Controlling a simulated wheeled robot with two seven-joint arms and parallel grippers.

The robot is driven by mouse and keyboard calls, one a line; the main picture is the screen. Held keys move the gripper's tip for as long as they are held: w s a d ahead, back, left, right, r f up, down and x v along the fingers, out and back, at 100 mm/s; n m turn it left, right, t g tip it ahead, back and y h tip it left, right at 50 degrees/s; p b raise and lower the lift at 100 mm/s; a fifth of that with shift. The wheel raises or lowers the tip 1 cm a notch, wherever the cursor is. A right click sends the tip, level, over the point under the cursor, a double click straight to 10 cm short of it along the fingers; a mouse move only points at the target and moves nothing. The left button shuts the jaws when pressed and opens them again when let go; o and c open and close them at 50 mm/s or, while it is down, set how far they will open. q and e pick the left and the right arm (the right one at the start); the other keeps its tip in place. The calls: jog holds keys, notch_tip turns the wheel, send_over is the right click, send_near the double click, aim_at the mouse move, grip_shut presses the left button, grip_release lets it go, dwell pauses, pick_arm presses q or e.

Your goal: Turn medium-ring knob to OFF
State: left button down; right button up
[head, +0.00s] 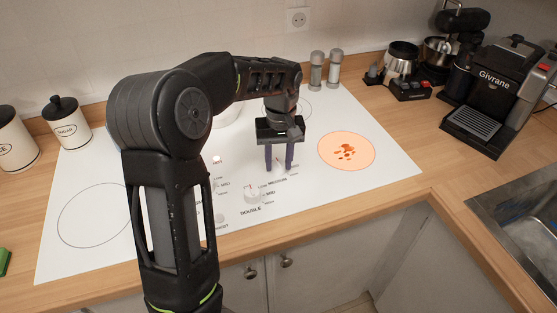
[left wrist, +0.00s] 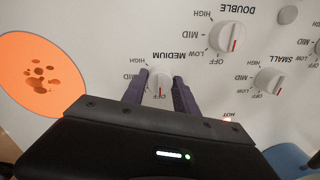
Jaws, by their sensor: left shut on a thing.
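The medium-ring knob (left wrist: 159,83) is white with a red mark, beside the printed word MEDIUM, in the left wrist view. My left gripper (left wrist: 160,88) has one dark purple finger on each side of it and is shut on it. The red mark points toward the gripper body, and the gripper hides part of the knob's lower labels. In the head view the left gripper (head: 279,166) reaches straight down to the white cooktop, and the knob is mostly hidden between the fingers. My right gripper is in neither view.
A glowing orange ring (head: 327,153) with reddish bits lies right of the gripper. The double knob (left wrist: 225,36) and small knob (left wrist: 269,80) are close by. Two shakers (head: 317,72), a coffee machine (head: 492,100) and a sugar canister (head: 66,122) stand around the cooktop (head: 385,172).

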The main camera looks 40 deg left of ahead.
aim_at(280, 163)
pick_arm(q)
jog(key=c, duration=0.9)
grip_release()
jog(key=shift+c, duration=0.2)
jog(key=shift+r, duration=0.15)
notch_tip(280, 163, up, 8)
jog(key=shift+w+d+f+b, duration=0.1)
jog(key=shift+f+b, duration=0.1)
jog(key=shift+b, duration=0.1)
jog(key=shift+f, duration=0.1)
